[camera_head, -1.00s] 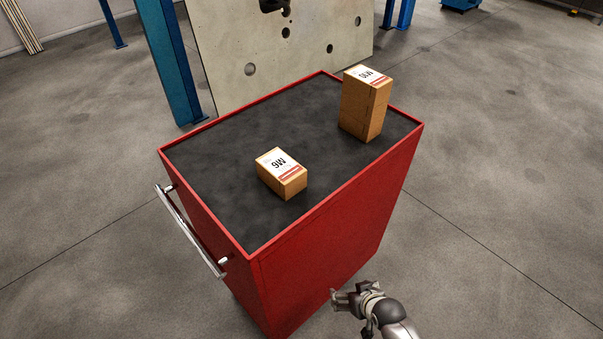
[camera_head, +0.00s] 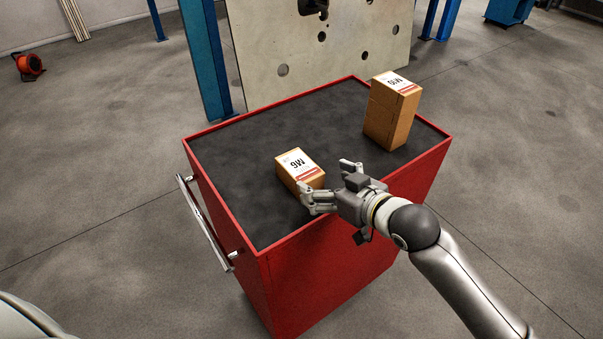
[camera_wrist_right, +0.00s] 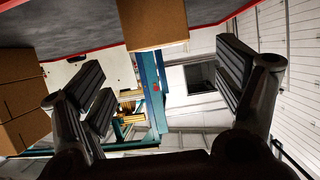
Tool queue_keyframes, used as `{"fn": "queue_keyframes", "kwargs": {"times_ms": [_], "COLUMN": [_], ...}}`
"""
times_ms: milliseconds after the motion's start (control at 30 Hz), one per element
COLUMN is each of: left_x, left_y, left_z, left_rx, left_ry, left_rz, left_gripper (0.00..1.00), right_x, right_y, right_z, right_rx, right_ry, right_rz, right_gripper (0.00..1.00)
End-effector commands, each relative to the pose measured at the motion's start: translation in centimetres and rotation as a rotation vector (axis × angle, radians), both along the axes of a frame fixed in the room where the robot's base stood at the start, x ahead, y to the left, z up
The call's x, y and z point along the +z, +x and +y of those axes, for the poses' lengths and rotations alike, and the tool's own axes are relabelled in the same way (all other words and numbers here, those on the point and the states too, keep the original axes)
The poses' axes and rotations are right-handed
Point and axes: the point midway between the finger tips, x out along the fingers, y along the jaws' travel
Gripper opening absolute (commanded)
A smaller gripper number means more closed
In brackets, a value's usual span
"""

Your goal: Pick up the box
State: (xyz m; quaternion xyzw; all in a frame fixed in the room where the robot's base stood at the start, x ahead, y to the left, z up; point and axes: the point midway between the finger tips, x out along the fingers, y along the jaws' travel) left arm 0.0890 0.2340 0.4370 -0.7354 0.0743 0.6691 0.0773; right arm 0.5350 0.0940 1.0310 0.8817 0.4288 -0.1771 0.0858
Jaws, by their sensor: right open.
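Two cardboard boxes stand on the dark top of a red cabinet (camera_head: 282,252). The small low box (camera_head: 301,167) has a white label reading M6 and sits near the middle of the top. The tall box (camera_head: 392,112) stands upright at the right back. My right gripper (camera_head: 326,180) is open beside the small box, at its right, with one finger overlapping its near corner in the head view. I cannot tell whether they touch. In the right wrist view a box (camera_wrist_right: 152,22) shows ahead between the open fingers, and stacked-looking cardboard (camera_wrist_right: 20,108) is at the left. My left gripper is not in view.
The cabinet has a red raised rim and a metal handle (camera_head: 206,222) on its left side. A pale panel with holes (camera_head: 330,45) and a blue post (camera_head: 205,60) stand behind it. The left part of the top is clear.

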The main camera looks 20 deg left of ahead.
Motion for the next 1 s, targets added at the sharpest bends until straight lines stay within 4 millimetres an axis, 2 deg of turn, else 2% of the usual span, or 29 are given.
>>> {"fn": "queue_keyframes", "kwargs": {"times_ms": [333, 667, 1000], "left_x": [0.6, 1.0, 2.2], "left_y": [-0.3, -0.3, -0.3], "left_z": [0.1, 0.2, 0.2], "left_rx": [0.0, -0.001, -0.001], "left_ry": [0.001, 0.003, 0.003], "left_rz": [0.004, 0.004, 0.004], "left_gripper": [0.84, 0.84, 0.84], "right_x": [-1.3, -2.0, -3.3], "right_y": [2.4, 3.5, 5.6], "right_z": [3.1, 4.4, 7.2], "right_rx": [0.002, 0.003, 0.003], "right_ry": [0.003, 0.002, 0.001], "right_rz": [0.0, -0.003, -0.002], "right_gripper": [0.88, 0.88, 0.88]}}
